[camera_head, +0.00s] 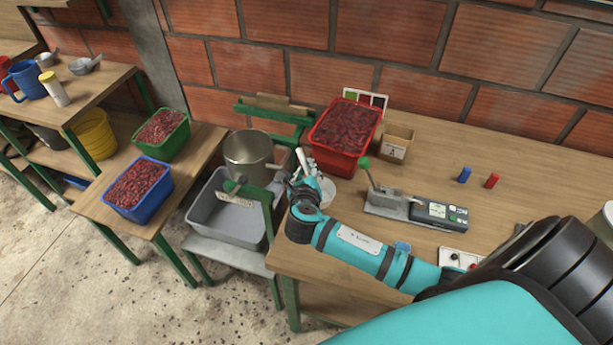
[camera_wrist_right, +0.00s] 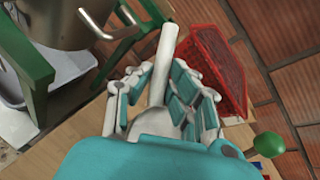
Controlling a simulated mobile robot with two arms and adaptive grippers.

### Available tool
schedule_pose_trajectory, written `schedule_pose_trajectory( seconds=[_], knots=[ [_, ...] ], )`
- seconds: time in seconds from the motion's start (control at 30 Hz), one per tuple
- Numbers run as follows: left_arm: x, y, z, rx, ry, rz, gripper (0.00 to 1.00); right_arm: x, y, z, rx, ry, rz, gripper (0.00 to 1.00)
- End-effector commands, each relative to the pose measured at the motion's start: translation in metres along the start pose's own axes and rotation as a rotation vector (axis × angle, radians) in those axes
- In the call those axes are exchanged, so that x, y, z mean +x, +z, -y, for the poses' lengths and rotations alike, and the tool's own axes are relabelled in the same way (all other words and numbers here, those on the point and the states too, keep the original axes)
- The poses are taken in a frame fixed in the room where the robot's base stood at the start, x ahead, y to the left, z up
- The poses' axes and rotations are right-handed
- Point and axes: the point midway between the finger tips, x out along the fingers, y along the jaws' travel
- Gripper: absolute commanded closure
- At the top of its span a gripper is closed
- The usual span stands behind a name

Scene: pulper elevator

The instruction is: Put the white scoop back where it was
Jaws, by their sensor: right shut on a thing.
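The white scoop (camera_head: 301,160) is in my right gripper (camera_head: 304,188), above the left end of the long wooden table (camera_head: 420,165). In the right wrist view the scoop's pale handle (camera_wrist_right: 163,62) sticks up from between the fingers of the right gripper (camera_wrist_right: 160,95), which is shut on it. The fingers and wrist hide much of the scoop's lower part. The red bin (camera_head: 335,163) of red cherries stands just behind the gripper, and its wall also shows in the wrist view (camera_wrist_right: 205,42). My left gripper is not in view.
A metal pot (camera_head: 248,152) and a grey tub (camera_head: 226,217) stand left of the table. Blue (camera_head: 150,208) and green (camera_head: 180,148) bins hold cherries farther left. A small box (camera_head: 396,146) and a meter with a green-knobbed lever (camera_head: 430,211) are to the right.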

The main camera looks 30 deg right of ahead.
Motion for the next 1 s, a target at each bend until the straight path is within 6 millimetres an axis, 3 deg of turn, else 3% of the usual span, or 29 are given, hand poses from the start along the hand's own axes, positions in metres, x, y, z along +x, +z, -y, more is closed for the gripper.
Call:
schedule_pose_trajectory(
  seconds=[0.13,0.4,0.67,0.7,0.8,0.87,1.0],
  knots=[
    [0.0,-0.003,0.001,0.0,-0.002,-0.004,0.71,0.009,0.0,0.0,0.0,-0.001,0.0,1.0],
    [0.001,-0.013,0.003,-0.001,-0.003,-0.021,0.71,0.019,-0.027,-0.014,-0.001,0.0,-0.001,1.0],
    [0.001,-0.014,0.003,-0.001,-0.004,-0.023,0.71,0.019,-0.027,-0.015,-0.001,0.001,0.001,1.0],
    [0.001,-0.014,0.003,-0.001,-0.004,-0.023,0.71,0.019,-0.029,-0.015,-0.001,0.001,-0.001,0.82],
    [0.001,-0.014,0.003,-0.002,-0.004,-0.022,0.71,0.019,-0.028,-0.015,-0.001,0.001,-0.001,0.69],
    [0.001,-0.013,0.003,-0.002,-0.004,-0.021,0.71,0.019,-0.028,-0.015,-0.001,0.001,-0.001,0.61],
    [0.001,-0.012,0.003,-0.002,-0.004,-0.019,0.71,0.019,-0.028,-0.015,-0.001,0.001,-0.001,0.6]
  ],
)
